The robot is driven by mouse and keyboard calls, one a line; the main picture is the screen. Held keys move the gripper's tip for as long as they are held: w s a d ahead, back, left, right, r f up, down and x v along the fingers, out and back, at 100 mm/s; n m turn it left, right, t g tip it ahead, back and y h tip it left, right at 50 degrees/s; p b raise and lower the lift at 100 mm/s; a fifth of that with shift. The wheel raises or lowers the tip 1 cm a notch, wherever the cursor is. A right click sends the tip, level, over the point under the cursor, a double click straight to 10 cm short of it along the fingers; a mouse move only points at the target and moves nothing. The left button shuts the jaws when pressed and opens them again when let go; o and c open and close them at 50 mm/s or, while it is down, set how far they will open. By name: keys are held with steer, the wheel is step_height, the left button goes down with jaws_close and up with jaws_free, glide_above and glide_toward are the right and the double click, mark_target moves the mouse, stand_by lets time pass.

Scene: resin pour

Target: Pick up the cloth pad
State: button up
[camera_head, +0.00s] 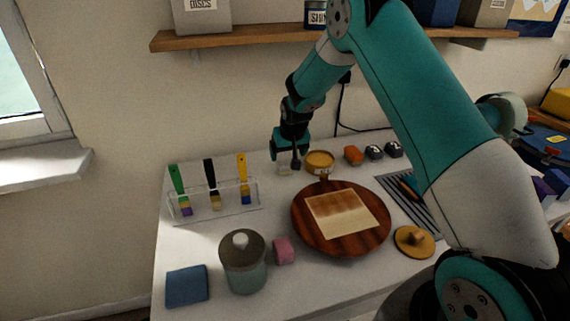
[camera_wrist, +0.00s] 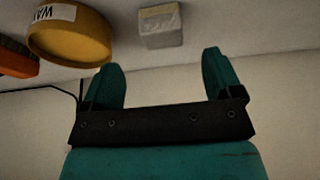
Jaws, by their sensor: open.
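A small pale block-like pad (camera_wrist: 160,26) lies on the white table in the wrist view, ahead of my open fingers and roughly centred between them. It also shows as a whitish patch (camera_head: 284,169) under my gripper in the head view. A flat blue square pad (camera_head: 187,286) lies at the table's front left, far from my gripper. I cannot tell for certain which is the cloth pad. My gripper (camera_head: 287,158) is at the back of the table, left of the yellow tin. In the wrist view my gripper (camera_wrist: 162,62) is open with nothing between its fingers.
The yellow wax tin (camera_head: 319,162) stands close right of my gripper; it fills the upper left of the wrist view (camera_wrist: 72,38). A brush rack (camera_head: 220,203), grey-green jar (camera_head: 243,268), pink roll (camera_head: 284,251) and round wooden board (camera_head: 370,240) stand nearby. A shelf (camera_head: 250,35) hangs above.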

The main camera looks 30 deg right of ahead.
mark_target(285, 162)
steer(key=shift+p+x, duration=1.25)
steer(key=shift+x, duration=2.15)
steer(key=shift+a, duration=0.15)
steer(key=shift+c, duration=0.4)
steer(key=c, duration=1)
steer(key=shift+r, duration=0.1)
step_height(285, 162, up, 10)
steer(key=b, duration=0.3)
steer(key=o, duration=0.5)
steer(key=shift+c, duration=0.2)
steer(key=c, duration=0.3)
